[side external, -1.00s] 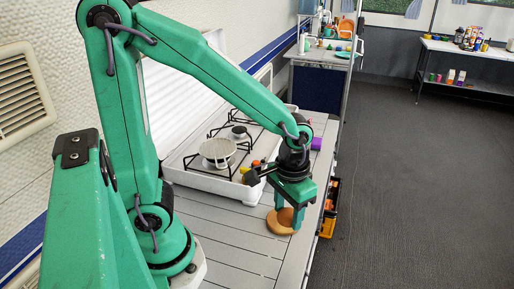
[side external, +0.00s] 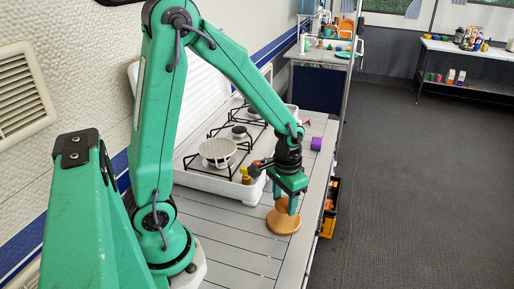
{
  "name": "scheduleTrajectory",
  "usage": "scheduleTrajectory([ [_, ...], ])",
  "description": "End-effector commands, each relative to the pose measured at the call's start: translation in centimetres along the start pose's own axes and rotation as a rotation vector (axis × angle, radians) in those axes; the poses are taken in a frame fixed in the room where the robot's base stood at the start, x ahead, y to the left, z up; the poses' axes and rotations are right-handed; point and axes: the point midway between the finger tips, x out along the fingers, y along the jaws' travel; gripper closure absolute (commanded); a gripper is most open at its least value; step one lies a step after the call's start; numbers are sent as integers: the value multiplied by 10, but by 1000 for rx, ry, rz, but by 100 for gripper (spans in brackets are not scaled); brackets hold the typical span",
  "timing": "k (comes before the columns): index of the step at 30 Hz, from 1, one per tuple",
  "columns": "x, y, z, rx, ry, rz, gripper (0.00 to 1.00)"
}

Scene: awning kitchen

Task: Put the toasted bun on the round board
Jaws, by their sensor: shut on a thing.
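The round board (side external: 283,229), a tan-orange disc, lies on the slatted counter near its right edge. My gripper (side external: 285,206) points down over the back part of the board. It is shut on the toasted bun (side external: 284,211), a small tan shape between the fingers, mostly hidden by them. The bun is over the board; I cannot tell whether it touches it.
A white stove (side external: 215,183) with black grates and a pale pan (side external: 218,152) stands behind and left. A purple object (side external: 316,143) lies farther back. The front counter is clear.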

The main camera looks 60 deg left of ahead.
Motion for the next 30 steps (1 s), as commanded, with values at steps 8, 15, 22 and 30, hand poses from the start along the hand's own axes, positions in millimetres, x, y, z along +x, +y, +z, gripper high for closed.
scheduleTrajectory([
  [8, 21, 0, 1, 0, -4, 0, 73],
  [15, 39, 0, 0, 0, -2, 0, 73],
  [22, 40, 0, 0, 0, 0, 0, 73],
  [30, 42, 0, 0, 0, 0, 0, 43],
])
